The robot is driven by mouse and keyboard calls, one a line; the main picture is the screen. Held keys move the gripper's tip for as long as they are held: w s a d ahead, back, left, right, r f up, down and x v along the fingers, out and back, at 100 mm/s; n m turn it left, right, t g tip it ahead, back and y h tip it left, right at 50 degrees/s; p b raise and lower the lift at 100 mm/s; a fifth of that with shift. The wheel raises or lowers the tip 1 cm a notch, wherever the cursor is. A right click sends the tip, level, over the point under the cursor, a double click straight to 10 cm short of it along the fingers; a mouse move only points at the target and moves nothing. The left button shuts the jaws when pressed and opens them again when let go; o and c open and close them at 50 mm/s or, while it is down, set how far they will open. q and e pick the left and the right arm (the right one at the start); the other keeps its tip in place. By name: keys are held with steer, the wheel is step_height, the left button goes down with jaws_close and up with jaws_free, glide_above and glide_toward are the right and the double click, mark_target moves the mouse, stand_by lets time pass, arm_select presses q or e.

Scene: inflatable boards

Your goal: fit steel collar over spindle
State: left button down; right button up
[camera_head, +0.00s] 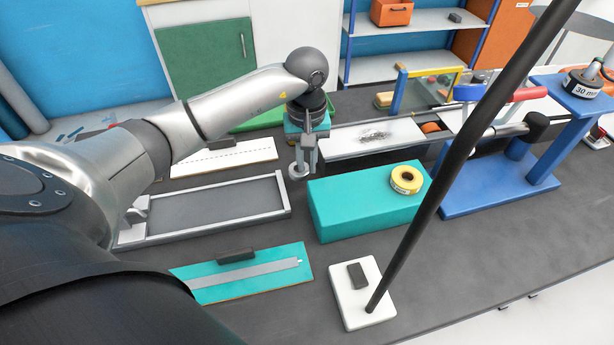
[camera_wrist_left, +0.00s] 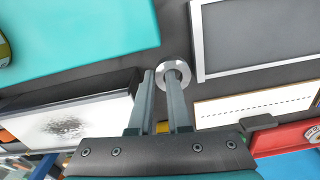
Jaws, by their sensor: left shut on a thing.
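My left gripper (camera_head: 303,160) points down over the middle of the bench, shut on the grey steel collar (camera_head: 298,173). In the left wrist view the collar (camera_wrist_left: 184,71) is a ring at the fingertips (camera_wrist_left: 161,76), its hole partly covered by a finger. The collar is above the dark bench, left of the teal block. A horizontal steel rod (camera_head: 508,131) with a black end piece, by the blue stand (camera_head: 488,198) at the right, looks like the spindle; I cannot be sure. It is well apart from the collar. My right gripper is not in view.
The teal block (camera_head: 360,212) carries a yellow tape roll (camera_head: 406,178). A slanting black pole (camera_head: 440,185) crosses before the blue stand. A grey tray (camera_head: 215,207) and a teal board (camera_head: 235,276) lie at left. A scuffed white panel (camera_head: 345,146) is behind the block.

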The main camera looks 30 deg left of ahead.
mark_target(307, 168)
arm_select(q)
steer(key=shift+f+b, duration=0.3)
steer(key=shift+f, duration=1.8)
steer(key=shift+f, duration=0.1)
steer(key=c, duration=0.9)
jaws_free()
